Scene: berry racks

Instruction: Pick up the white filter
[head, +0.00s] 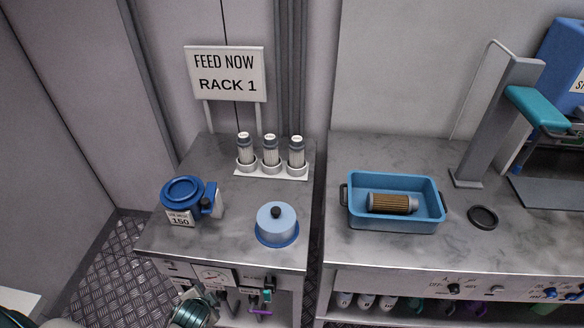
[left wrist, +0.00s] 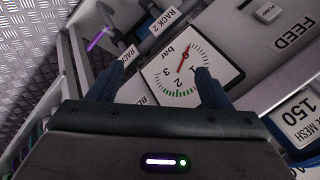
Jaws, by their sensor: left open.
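Which one the task means I cannot tell. A brown pleated filter with a pale end (head: 391,203) lies in a blue tray (head: 436,213) on the right counter. My left gripper (left wrist: 160,86) is open and empty in the left wrist view, fingers apart before a pressure gauge (left wrist: 185,72). My right gripper is not seen.
On the left counter stand a blue lidded pot (head: 184,197) labelled 150 and a pale blue dome (head: 277,226) with a black knob. A "RACK 1" sign (head: 226,74) stands behind. A black disc (head: 483,217) lies beside the tray. A gap separates the counters.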

